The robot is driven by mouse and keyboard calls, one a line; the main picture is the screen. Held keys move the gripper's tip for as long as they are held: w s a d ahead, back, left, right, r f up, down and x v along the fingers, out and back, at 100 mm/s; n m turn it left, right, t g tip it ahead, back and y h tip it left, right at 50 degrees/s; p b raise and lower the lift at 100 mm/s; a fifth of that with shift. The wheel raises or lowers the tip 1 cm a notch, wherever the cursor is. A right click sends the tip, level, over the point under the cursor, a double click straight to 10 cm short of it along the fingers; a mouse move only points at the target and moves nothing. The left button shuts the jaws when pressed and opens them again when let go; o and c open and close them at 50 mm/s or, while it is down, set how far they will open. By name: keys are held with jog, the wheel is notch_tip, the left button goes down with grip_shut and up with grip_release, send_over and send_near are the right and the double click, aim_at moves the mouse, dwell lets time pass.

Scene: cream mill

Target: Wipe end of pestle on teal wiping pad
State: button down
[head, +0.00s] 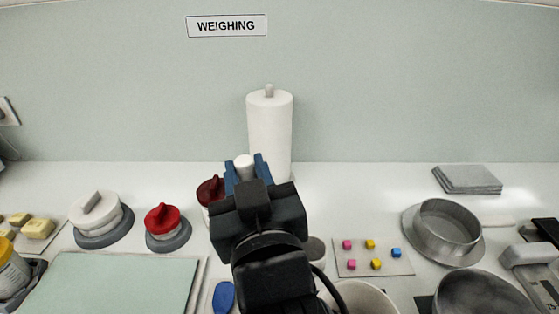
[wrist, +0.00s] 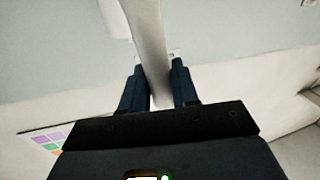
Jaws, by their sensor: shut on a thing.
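My gripper (head: 246,163) is raised over the middle of the counter, in front of the paper roll. It is shut on the pestle, whose pale rounded end (head: 244,172) shows between the blue fingers. In the wrist view the pestle (wrist: 147,35) runs up from between the fingertips (wrist: 159,72) and out of the frame at the top. Its far end is out of view there. A flat pale teal pad (head: 110,285) lies at the front left of the counter, cut by the lower edge. The pestle is apart from it.
White (head: 101,212) and red (head: 168,220) knobbed lids stand left, with a dark red lid (head: 210,190) beside my gripper. A paper roll (head: 270,130) stands behind. A card with coloured cubes (head: 373,257), a metal ring (head: 446,228) and grey sheets (head: 467,180) lie right.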

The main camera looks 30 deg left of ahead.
jog(key=shift+s+a+f+b, duration=0.1)
jog(key=shift+a+f+b, duration=0.2)
jog(key=shift+f+b, duration=0.5)
jog(key=shift+a+f+b, duration=0.35)
jog(key=shift+f+b, duration=0.2)
jog(key=shift+f, duration=0.3)
jog(key=shift+s+a+f+b, duration=0.1)
jog(key=shift+a+f+b, duration=0.2)
jog(key=shift+f+b, duration=0.5)
jog(key=shift+f, duration=0.6)
